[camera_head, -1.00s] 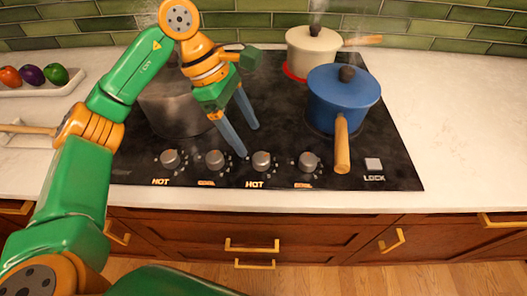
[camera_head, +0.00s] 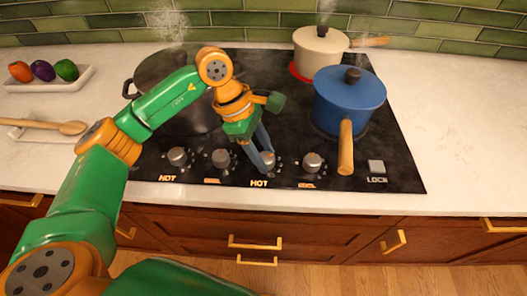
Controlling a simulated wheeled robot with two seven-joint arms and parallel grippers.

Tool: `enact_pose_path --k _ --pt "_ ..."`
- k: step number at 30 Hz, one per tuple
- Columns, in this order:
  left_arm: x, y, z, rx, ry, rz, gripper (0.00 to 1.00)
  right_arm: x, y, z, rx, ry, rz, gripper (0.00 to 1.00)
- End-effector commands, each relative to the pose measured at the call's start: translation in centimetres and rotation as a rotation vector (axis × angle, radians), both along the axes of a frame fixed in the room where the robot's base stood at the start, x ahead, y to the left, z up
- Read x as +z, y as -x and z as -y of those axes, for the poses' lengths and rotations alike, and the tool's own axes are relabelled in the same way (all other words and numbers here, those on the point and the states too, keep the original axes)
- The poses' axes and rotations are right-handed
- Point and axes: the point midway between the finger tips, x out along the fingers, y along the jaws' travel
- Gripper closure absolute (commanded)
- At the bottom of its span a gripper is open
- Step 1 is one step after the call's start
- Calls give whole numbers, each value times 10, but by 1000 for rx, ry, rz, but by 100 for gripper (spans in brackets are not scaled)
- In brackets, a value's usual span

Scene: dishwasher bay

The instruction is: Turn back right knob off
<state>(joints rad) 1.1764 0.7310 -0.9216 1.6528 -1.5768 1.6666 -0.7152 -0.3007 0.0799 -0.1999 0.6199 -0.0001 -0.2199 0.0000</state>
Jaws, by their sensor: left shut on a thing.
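The cooktop (camera_head: 385,150) has a row of silver knobs along its front edge. My left gripper (camera_head: 266,160) is at the third knob from the left (camera_head: 269,159), one finger on each side, shut on it; the fingers hide part of the knob. A label reading HOT (camera_head: 259,183) lies below this knob. The fourth knob (camera_head: 312,162) stands clear to its right, with a small orange label too blurred to read. At the back right, a cream pot (camera_head: 319,52) sits on a burner with a glowing red rim (camera_head: 297,73). My right gripper is not in view.
A blue pot (camera_head: 347,96) stands at the front right, its wooden handle (camera_head: 345,150) reaching toward the front edge. A large dark pot (camera_head: 180,105) is partly behind my arm. The first knob (camera_head: 177,156) also has a HOT label. Steam rises at the back.

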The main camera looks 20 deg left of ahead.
Motion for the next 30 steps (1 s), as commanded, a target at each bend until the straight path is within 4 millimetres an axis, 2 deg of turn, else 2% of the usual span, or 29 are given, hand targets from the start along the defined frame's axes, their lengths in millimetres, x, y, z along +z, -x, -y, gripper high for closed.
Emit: enact_pose_path --k 11,30 --pt "-2 1 0 80 0 2 100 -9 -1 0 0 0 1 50" --pt "-3 3 2 640 2 6 100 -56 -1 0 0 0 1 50"
